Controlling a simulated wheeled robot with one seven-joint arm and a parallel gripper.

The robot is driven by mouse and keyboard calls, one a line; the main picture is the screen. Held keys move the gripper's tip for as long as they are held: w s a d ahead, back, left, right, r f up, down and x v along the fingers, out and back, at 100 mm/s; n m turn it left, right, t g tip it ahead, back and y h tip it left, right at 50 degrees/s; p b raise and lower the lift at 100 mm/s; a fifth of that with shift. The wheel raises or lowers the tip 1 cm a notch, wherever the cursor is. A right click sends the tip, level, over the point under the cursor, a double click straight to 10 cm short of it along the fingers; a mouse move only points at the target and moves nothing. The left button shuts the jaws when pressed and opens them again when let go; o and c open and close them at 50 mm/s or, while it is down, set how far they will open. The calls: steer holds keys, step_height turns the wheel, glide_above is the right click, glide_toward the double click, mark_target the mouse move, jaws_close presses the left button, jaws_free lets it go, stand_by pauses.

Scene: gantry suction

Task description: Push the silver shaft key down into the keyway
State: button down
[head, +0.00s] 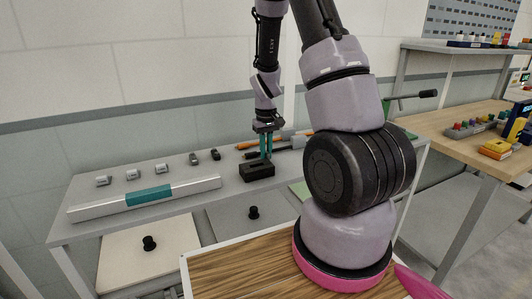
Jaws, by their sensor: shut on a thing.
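My gripper (266,155) points down over a black block (257,172) on the grey bench. Its two teal fingers are close together, with the tips just above or at the top of the block. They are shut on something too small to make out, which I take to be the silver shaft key. The keyway cannot be made out at this size. I cannot tell whether the key touches the block or how far in it sits.
The grey bench (85,228) also holds a long pale bar with a teal middle (150,194), several small grey and dark parts along the back, and orange and dark tools (295,138) behind my gripper. The bench is clear between the bar and the black block.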

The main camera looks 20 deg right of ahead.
steer(key=c, duration=1.3)
jaws_free()
steer(key=shift+f, duration=0.15)
steer(key=o, duration=0.4)
